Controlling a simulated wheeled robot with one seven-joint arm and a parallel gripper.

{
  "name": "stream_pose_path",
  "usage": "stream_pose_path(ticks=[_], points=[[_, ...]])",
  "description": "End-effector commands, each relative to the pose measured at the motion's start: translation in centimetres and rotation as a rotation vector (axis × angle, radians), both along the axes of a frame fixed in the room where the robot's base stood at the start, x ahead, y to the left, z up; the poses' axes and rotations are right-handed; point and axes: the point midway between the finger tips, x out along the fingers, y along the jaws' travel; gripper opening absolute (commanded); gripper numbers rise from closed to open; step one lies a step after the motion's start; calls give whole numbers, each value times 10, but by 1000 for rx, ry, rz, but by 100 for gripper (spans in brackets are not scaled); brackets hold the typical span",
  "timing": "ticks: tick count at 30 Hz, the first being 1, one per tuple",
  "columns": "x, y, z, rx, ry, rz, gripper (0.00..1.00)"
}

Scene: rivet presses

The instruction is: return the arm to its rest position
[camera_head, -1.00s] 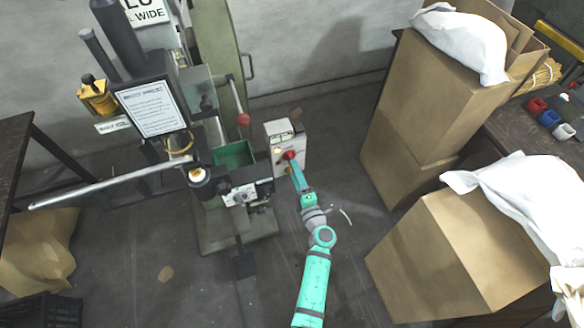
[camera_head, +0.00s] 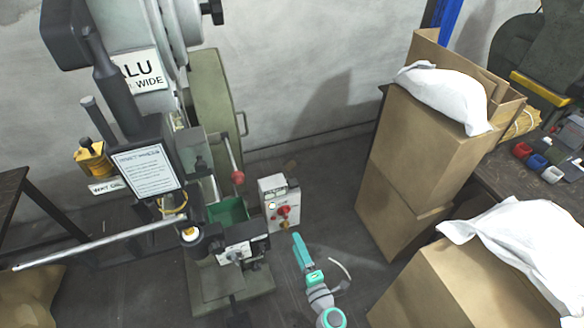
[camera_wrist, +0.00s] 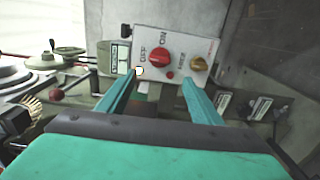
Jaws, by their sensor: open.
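My arm reaches up from the bottom of the head view, with my teal gripper (camera_head: 297,238) just below and right of the press's white control box (camera_head: 279,202). In the wrist view my gripper (camera_wrist: 160,84) shows two teal fingers spread apart with nothing between them. Beyond the fingertips is the control box (camera_wrist: 196,43), with a red knob (camera_wrist: 159,57), a yellow knob (camera_wrist: 199,64) and a small lit lamp (camera_wrist: 139,71). A gap shows between the gripper and the box in the head view.
The rivet press (camera_head: 225,120) stands left of my arm, with a long bar (camera_head: 95,246) sticking out to the left. Stacked cardboard boxes (camera_head: 425,140) and another box (camera_head: 430,290) stand on the right. Dark floor lies open between them.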

Motion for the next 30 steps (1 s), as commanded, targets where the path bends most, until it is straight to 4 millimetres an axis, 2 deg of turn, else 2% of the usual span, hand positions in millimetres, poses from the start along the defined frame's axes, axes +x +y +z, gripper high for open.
stream_pose_path(ticks=[5, 8, 11, 17, 24, 30], points=[[-3, 3, 0, 6, 1, 2, 59], [-16, 7, 1, 41, 5, -1, 59], [-42, 12, 5, 118, 12, -17, 59], [-112, 22, 23, 345, 43, -65, 59], [-191, 29, 50, 640, 106, -136, 59], [-250, 33, 76, 895, 183, -207, 59]])
